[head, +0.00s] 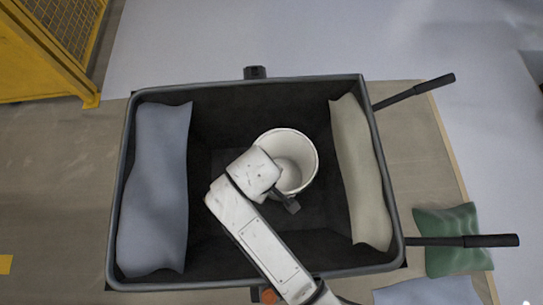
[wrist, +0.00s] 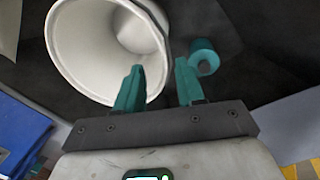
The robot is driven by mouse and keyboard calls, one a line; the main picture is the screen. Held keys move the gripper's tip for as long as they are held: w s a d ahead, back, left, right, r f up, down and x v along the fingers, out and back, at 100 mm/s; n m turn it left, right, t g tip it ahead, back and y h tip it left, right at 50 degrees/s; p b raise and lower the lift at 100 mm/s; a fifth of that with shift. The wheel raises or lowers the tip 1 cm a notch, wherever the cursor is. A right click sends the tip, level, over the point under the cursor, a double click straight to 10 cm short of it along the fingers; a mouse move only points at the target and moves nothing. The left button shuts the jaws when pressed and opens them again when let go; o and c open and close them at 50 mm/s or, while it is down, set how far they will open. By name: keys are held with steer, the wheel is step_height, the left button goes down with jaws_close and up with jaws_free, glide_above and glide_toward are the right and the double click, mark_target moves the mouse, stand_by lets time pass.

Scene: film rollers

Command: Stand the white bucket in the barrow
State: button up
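The white bucket (head: 300,150) is inside the dark barrow (head: 230,83), in the gap between two sacks, its open mouth facing up toward the head camera. It also shows in the wrist view (wrist: 75,50), large, with its hollow inside visible. I see no grip on the bucket. In the head view my wrist covers the bucket's lower left side. Its base is hidden, so I cannot tell whether it touches the barrow floor.
A blue-grey sack (head: 155,190) lies along the barrow's left side and a beige sack (head: 361,175) along its right. Two black handles (head: 415,92) (head: 470,241) stick out right. A green cushion (head: 450,225) lies beside the lower handle. A yellow cage (head: 40,55) stands upper left.

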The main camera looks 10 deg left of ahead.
steer(key=shift+r, duration=0.1)
steer(key=s+d+m, duration=0.2)
steer(key=d+m, duration=0.5)
steer(key=d, duration=1.2)
steer(key=s+d+r+m, duration=0.4)
steer(key=s+d+m, duration=0.3)
steer(key=s+d, duration=0.3)
steer(key=d, duration=0.4)
steer(key=shift+g, duration=0.3)
steer(key=shift+s+a, duration=0.1)
